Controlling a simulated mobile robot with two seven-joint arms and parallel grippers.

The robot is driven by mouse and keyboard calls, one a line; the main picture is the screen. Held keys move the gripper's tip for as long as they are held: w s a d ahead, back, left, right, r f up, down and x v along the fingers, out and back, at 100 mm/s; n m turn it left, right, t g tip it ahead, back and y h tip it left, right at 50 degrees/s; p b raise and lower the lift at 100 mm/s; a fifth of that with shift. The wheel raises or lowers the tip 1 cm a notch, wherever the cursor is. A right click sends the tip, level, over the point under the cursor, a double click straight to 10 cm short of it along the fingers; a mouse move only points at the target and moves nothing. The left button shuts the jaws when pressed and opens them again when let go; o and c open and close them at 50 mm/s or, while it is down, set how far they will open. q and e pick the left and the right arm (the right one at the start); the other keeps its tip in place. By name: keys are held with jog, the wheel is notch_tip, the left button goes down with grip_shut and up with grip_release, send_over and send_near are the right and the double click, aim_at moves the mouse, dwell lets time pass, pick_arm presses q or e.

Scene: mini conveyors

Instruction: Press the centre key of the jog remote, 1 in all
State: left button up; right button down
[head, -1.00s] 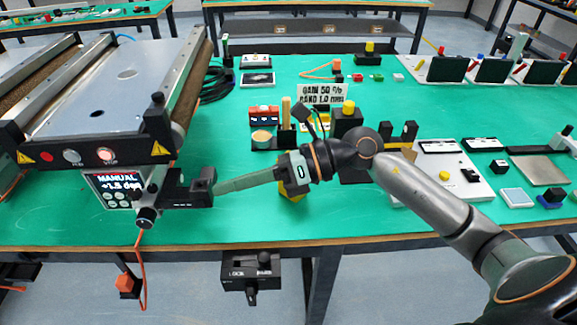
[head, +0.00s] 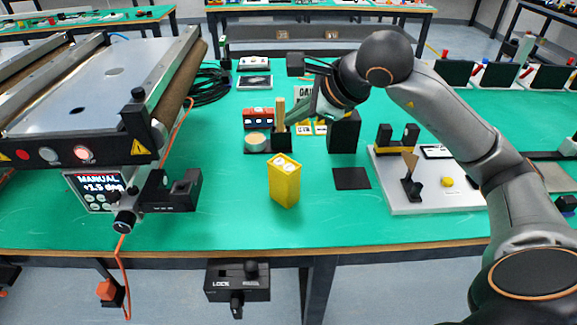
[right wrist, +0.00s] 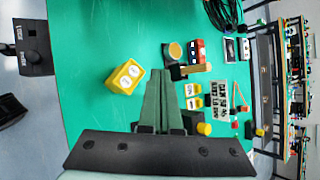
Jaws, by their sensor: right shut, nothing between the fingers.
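A yellow box (head: 284,184) with round white keys on its top stands upright on the green bench top, left of centre. I take it for the jog remote. In the right wrist view the yellow box (right wrist: 125,77) shows two pale round keys. I cannot make out a centre key. My right gripper (head: 287,127) is shut and empty, behind the yellow box and apart from it, near a wooden handle. In the right wrist view its shut fingers (right wrist: 161,74) point past the right side of the box. My left gripper is not in view.
A conveyor (head: 82,110) with a panel reading MANUAL (head: 95,186) stands at the left. Behind the box are a wooden handle (head: 281,112), a red block (head: 257,118) and a black block (head: 344,132). A pale plate (head: 428,199) lies right. Bench top before the box is clear.

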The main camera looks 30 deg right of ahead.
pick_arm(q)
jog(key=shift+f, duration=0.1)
pick_arm(e)
jog(key=shift+f, duration=0.1)
jog(key=b, duration=0.7)
send_over(289, 167)
jog(key=s, duration=0.1)
jog(key=f, duration=0.7)
jog(key=shift+d+f, duration=0.3)
jog(key=shift+f, duration=0.1)
jog(key=shift+f+b, duration=0.3)
jog(key=shift+f, duration=0.15)
pick_arm(q)
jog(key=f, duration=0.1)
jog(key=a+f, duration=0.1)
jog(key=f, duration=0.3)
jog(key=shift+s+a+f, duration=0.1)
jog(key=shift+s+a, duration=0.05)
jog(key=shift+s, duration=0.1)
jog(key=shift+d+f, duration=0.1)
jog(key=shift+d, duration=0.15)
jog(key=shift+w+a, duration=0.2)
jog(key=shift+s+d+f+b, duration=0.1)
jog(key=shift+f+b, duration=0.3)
jog(key=shift+b, duration=0.05)
pick_arm(e)
jog(key=shift+f, duration=0.4)
